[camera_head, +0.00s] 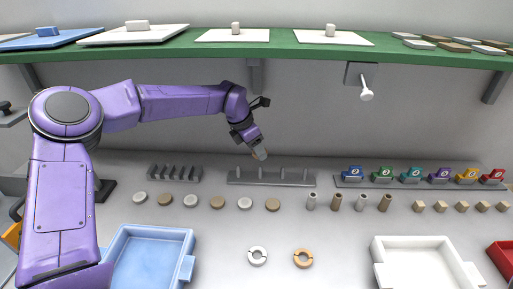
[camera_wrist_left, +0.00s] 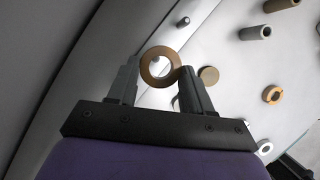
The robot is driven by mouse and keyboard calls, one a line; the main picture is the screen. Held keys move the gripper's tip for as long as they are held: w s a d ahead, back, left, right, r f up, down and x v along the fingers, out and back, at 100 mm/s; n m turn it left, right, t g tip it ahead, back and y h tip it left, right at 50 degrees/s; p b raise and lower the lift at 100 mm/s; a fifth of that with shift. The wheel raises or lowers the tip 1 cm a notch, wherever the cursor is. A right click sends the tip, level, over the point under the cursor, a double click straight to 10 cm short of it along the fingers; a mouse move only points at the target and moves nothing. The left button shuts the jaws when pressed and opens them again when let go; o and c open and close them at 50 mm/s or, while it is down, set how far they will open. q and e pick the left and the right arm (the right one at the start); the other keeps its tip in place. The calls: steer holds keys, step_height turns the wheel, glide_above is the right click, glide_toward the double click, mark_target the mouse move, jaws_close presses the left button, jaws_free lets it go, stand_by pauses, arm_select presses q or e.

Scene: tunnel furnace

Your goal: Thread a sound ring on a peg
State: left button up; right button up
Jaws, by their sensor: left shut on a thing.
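My left gripper (camera_head: 259,153) is over the grey peg rail (camera_head: 272,180), which carries several thin upright pegs (camera_head: 283,172). In the left wrist view this gripper (camera_wrist_left: 155,78) is shut on a brown ring (camera_wrist_left: 147,72), its round hole facing the camera. In the head view the ring shows only as a small tan edge at the fingertips. Whether a peg is inside the ring I cannot tell. A white ring (camera_head: 257,248) and an orange ring (camera_head: 303,250) lie on the table, each with a notch or gap in its rim. My right gripper is not in view.
A row of discs (camera_head: 245,203) and several upright cylinders (camera_head: 337,201) stand before the rail. A darker slotted rack (camera_head: 174,174) is left of it. Blue (camera_head: 188,239) and white (camera_head: 380,245) trays are in front. A green-edged shelf (camera_head: 200,50) hangs above my arm.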

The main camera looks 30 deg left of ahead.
arm_select(q)
steer(key=shift+s, duration=0.1)
steer(key=shift+w+f+b, duration=0.15)
steer(key=shift+f+b, duration=0.35)
steer(key=shift+f, duration=0.4)
steer(key=shift+w+f+b, duration=0.15)
steer(key=shift+f+b, duration=0.35)
steer(key=shift+f, duration=0.35)
steer(key=shift+f+b, duration=1.35)
steer(key=shift+f, duration=0.85)
steer(key=o, duration=1.2)
steer(key=b+v, duration=0.1)
steer(key=v, duration=0.9)
steer(key=shift+r, duration=0.3)
